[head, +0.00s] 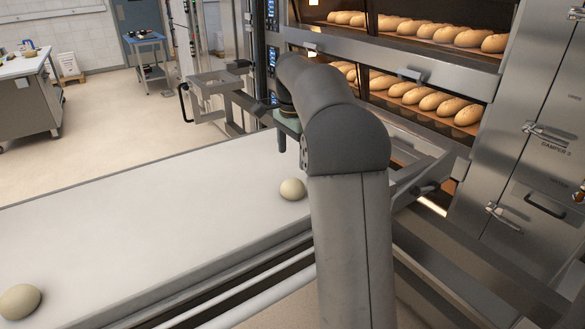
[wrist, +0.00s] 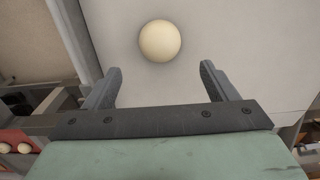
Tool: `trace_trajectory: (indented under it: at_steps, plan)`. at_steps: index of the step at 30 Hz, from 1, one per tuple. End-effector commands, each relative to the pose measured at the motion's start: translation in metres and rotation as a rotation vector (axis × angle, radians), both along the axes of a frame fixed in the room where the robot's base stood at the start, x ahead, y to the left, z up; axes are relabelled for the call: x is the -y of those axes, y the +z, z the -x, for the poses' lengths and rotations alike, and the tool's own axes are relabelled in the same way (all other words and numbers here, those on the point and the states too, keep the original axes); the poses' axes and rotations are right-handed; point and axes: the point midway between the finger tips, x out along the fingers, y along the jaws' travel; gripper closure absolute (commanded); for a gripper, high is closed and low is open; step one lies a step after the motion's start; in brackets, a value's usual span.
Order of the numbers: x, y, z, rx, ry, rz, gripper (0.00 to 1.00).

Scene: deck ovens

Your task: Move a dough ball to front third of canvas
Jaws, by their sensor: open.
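A pale round dough ball (head: 292,189) lies on the light canvas (head: 150,215), close to its right end in the head view. In the wrist view the same ball (wrist: 160,41) sits beyond the fingertips, roughly centred between them and not enclosed. My gripper (wrist: 160,78) is open and empty. In the head view my arm hides most of the gripper; one finger shows behind and above the ball. A second dough ball (head: 19,301) lies on the canvas at the near left corner.
Deck ovens with bread loaves (head: 430,97) stand at the back right. A metal handle frame (head: 215,85) stands behind the canvas. A steel worktable (head: 28,95) and a blue cart (head: 148,50) are farther off. The canvas between the two balls is clear.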

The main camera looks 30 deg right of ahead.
Motion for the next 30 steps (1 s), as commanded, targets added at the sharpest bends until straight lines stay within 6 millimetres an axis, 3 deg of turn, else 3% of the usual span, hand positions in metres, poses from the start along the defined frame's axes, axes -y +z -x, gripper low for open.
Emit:
trace_trajectory:
  at_steps: [3,9,14,17,20,24,27,30]
  plan:
    - [0.0,0.012,0.0,0.0,0.0,0.0,0.21]
    - [-0.002,0.017,0.002,0.0,0.01,0.0,0.21]
    - [-0.03,0.016,0.027,0.005,0.161,0.002,0.21]
    - [-0.063,0.008,0.064,0.01,0.361,0.006,0.21]
    - [-0.098,-0.007,0.115,0.02,0.605,0.012,0.21]
    - [-0.138,-0.045,0.199,0.03,0.955,0.02,0.21]
    - [-0.156,-0.074,0.253,0.036,1.165,0.027,0.21]
    - [-0.165,-0.099,0.293,0.04,1.319,0.03,0.21]
